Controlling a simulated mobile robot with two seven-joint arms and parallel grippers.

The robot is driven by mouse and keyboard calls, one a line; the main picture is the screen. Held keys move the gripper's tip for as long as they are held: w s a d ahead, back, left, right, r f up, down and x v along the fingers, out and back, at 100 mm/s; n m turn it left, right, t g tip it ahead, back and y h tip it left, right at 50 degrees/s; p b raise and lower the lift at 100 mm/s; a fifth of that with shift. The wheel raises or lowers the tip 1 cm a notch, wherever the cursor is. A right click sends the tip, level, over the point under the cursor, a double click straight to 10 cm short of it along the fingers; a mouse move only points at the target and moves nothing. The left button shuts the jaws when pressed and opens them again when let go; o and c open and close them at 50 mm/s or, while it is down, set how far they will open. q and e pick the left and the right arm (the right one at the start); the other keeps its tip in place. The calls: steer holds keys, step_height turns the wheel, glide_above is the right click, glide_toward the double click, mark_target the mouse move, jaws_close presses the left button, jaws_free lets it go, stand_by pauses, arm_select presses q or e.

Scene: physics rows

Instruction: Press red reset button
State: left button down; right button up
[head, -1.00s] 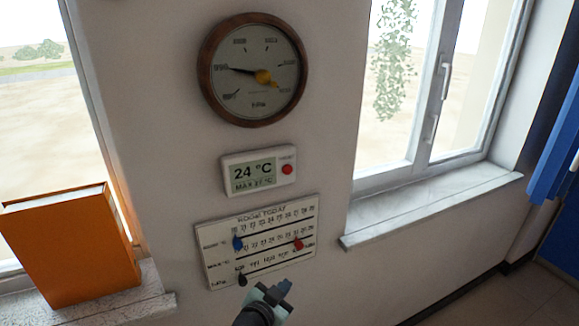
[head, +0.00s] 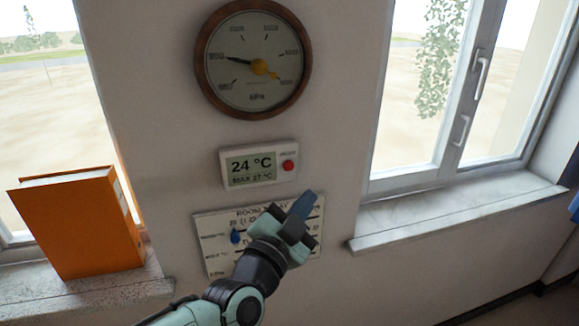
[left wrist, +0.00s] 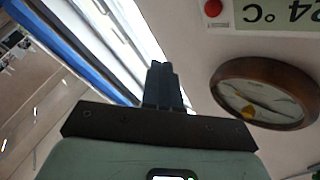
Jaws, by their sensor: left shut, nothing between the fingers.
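The red reset button (head: 288,165) is on the right side of a white wall thermometer (head: 236,181), whose display reads 24 °C and MAX 27 °C. In the left wrist view the button (left wrist: 213,8) shows at the top, upside down beside the display (left wrist: 262,14). My left gripper (head: 305,204) is shut and empty. Its fingertips are a little below and right of the button in the head view, apart from it, in front of the room chart. In the left wrist view its fingers (left wrist: 160,80) are together. My right gripper is not in view.
A round wooden-framed gauge (head: 203,62) hangs above the thermometer. The room chart (head: 212,225) with a blue marker is below, partly hidden by my arm. An orange book (head: 80,225) stands on the left sill. A window with a sill (head: 440,215) is on the right.

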mark_target(289, 166)
arm_select(q)
steer(key=w+a, duration=0.1)
steer(key=w, duration=0.4)
steer(key=w+a, duration=0.1)
steer(key=w, duration=0.2)
steer(key=shift+w+a+p, duration=0.2)
steer(key=shift+a+p, duration=0.1)
steer(key=shift+a, duration=0.05)
steer(key=shift+w+a, duration=0.1)
steer(key=shift+w, duration=0.1)
stand_by(1.8)
steer(key=shift+w, duration=0.25)
